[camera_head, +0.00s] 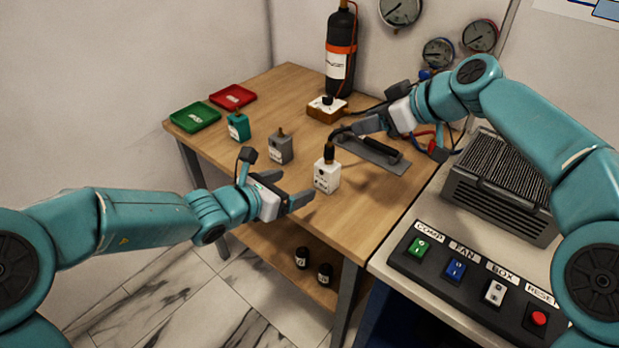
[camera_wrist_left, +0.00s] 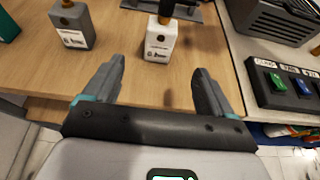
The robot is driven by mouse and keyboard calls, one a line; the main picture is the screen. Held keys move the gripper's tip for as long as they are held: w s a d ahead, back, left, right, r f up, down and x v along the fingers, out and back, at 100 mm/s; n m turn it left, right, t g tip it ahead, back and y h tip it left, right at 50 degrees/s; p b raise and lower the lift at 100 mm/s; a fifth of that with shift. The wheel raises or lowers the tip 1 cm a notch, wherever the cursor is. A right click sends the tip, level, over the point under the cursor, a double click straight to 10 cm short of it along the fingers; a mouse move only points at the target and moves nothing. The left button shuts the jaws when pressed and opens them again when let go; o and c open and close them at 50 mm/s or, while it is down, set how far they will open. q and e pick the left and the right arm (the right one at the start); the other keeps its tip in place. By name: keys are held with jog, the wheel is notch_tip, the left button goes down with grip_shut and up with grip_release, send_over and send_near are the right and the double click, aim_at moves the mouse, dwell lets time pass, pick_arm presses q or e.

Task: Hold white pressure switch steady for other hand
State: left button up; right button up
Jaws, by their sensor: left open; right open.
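The white pressure switch (camera_head: 327,177) stands upright on the wooden table near its front edge, with a dark fitting on top. It also shows in the left wrist view (camera_wrist_left: 160,42), ahead of the fingers and between their lines. My left gripper (camera_head: 305,192) is open and empty, just left of the switch and apart from it; in the left wrist view its two fingers (camera_wrist_left: 158,88) are spread wide. My right gripper (camera_head: 345,130) is above and behind the switch, near a dark hose end at the switch's top; whether they touch is unclear.
A grey switch (camera_head: 280,149) and a teal switch (camera_head: 238,127) stand to the left. Green (camera_head: 195,117) and red (camera_head: 233,96) trays lie at the back left. A black cylinder (camera_head: 341,55) stands behind. A button panel (camera_head: 470,275) is at the right.

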aim_at(322, 175)
pick_arm(q)
jog(key=x, duration=1.4)
jog(key=shift+w+d+f, duration=0.1)
jog(key=shift+w+f, duration=0.05)
jog(key=shift+f, duration=0.05)
jog(key=c, duration=1.3)
jog(key=shift+o, duration=0.2)
